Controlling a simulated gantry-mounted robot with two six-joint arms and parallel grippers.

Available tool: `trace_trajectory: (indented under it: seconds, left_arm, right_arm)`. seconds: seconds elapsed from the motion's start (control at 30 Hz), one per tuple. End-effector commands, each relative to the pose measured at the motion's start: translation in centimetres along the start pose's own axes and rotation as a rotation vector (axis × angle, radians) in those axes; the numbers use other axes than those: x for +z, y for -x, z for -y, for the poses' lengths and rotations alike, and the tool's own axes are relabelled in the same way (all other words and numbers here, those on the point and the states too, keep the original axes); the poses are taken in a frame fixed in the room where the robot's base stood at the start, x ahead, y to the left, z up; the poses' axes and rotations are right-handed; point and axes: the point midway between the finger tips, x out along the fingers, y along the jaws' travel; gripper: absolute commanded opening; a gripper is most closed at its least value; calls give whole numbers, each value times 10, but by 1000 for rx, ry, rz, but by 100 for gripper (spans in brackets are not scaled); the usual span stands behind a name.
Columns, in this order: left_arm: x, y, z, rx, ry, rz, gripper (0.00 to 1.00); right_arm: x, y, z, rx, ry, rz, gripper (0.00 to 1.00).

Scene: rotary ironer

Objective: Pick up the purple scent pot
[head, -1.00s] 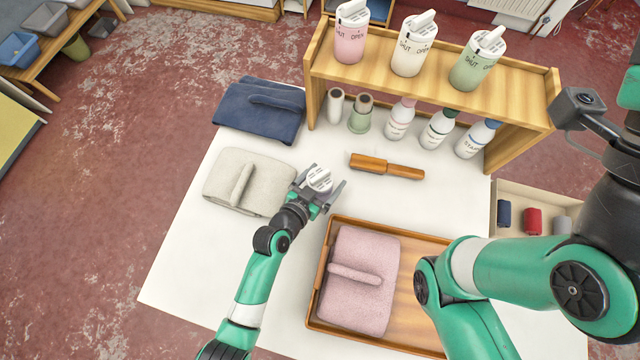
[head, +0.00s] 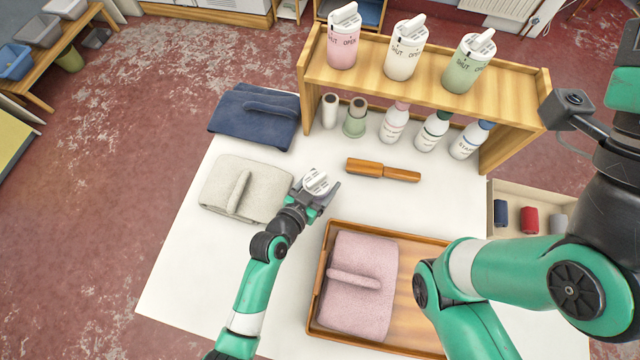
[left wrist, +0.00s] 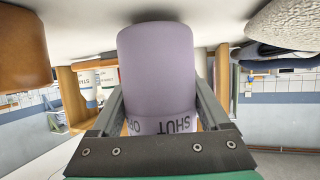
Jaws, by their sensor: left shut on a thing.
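The purple scent pot (left wrist: 157,70) fills the middle of the left wrist view, between the two jaws of my left gripper (left wrist: 158,128). It appears upside down there, with "SHUT" lettering on its pale band. In the head view the pot's white slotted lid (head: 316,181) shows above my left gripper (head: 318,194), which is shut on the pot. The pot's body is mostly hidden there by the lid and gripper. Whether it touches the table cannot be told. My right arm comes in at the right of the head view; its gripper is out of view.
A grey folded towel (head: 243,190) lies just left of the pot and a blue one (head: 255,116) behind it. A brown wooden-handled object (head: 383,170) lies to the right. A wooden tray (head: 418,313) holds a pink towel (head: 358,286). A wooden shelf (head: 430,84) with dispensers stands behind.

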Motion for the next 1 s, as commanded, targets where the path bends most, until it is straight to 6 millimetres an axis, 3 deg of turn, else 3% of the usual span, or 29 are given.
trace_trajectory:
  seconds: [0.3,0.43,0.83,1.0]
  left_arm:
    - [-65,26,1,-4,-1,-6,21]
    - [-80,33,0,-2,-1,-3,21]
    - [-92,34,2,2,-2,-4,21]
    - [-50,14,3,4,2,9,21]
  right_arm:
    - [0,0,0,0,0,0,50]
    - [0,0,0,0,0,0,50]
    - [0,0,0,0,0,0,50]
    - [0,0,0,0,0,0,50]
